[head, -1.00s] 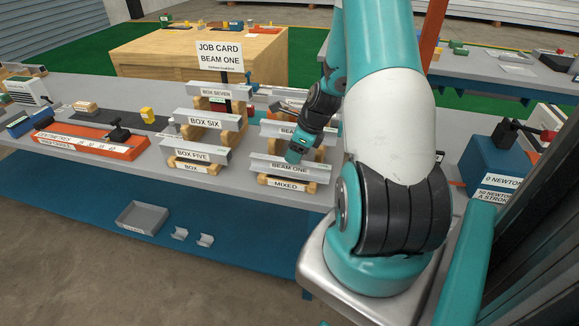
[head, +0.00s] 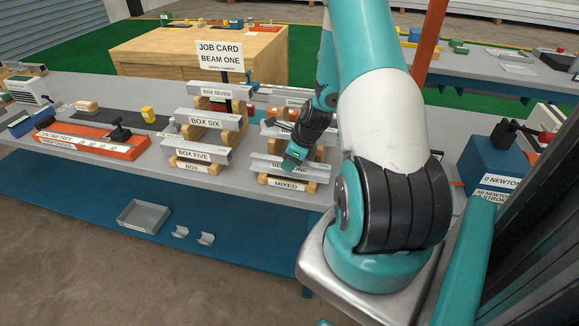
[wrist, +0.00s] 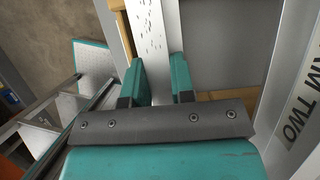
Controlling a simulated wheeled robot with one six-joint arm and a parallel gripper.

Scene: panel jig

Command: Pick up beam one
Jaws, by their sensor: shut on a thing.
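Beam one (head: 318,172) is a pale grey metal bar with a "BEAM ONE" label on its front, partly covered by my gripper. It lies at the front of the rack labelled "MIXED" (head: 285,185), and I cannot tell whether it is clear of the wooden supports. My gripper (head: 292,163) reaches down onto its middle. In the wrist view the teal fingers of my gripper (wrist: 159,80) are on either side of the bright bar (wrist: 148,30) and shut on it.
Another bar (wrist: 305,100) with a label ending in "TWO" lies close at the right of the wrist view. The box rack (head: 190,167) stands to the left. A job card (head: 220,54) reading "BEAM ONE" stands behind. A blue force box (head: 490,160) stands at the right.

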